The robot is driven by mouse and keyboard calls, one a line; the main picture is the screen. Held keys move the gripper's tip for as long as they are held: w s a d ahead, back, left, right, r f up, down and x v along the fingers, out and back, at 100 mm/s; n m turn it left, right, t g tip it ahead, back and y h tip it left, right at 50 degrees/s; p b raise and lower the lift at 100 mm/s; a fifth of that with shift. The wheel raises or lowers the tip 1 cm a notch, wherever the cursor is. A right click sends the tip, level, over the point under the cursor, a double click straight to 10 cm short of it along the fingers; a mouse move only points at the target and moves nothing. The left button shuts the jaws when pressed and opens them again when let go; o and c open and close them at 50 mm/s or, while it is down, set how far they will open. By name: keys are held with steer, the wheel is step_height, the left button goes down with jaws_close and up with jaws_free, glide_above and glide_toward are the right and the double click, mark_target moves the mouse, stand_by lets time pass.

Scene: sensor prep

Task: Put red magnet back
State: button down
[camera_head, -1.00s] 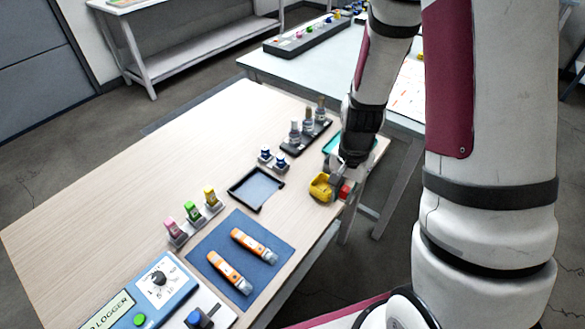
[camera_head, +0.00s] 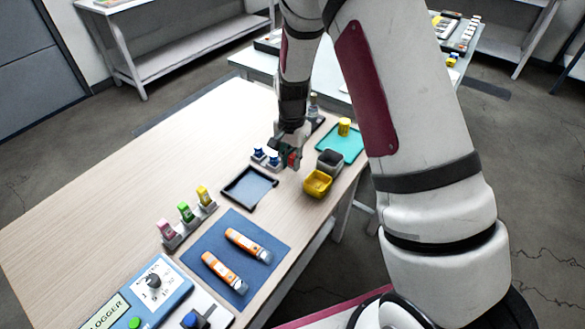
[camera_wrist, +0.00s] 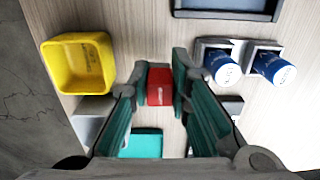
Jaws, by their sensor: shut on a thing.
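The red magnet (camera_wrist: 159,87) is a small red block held between my gripper's fingertips (camera_wrist: 160,88). In the head view, my gripper (camera_head: 289,155) is over the table with the red magnet (camera_head: 293,160) at its tip, between the blue-topped pieces and the bins. The two blue pieces (camera_wrist: 222,66) sit in grey holders to the right of the gripper in the wrist view. They also show in the head view (camera_head: 259,154). Another small grey fixture (camera_wrist: 231,105) is partly hidden by the right finger. I cannot tell whether it is empty.
A yellow bin (camera_head: 317,183) and a dark grey bin (camera_head: 329,158) stand right of the gripper. A teal tray (camera_head: 350,148) bearing a yellow cylinder (camera_head: 344,127) is behind them. An empty dark tray (camera_head: 249,186) lies in front. Bare wood is free on the left.

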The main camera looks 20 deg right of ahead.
steer(key=shift+s+f, duration=0.15)
steer(key=shift+f, duration=1.5)
steer(key=shift+f, duration=0.2)
steer(key=c, duration=1.5)
jaws_free()
steer(key=shift+r, duration=0.1)
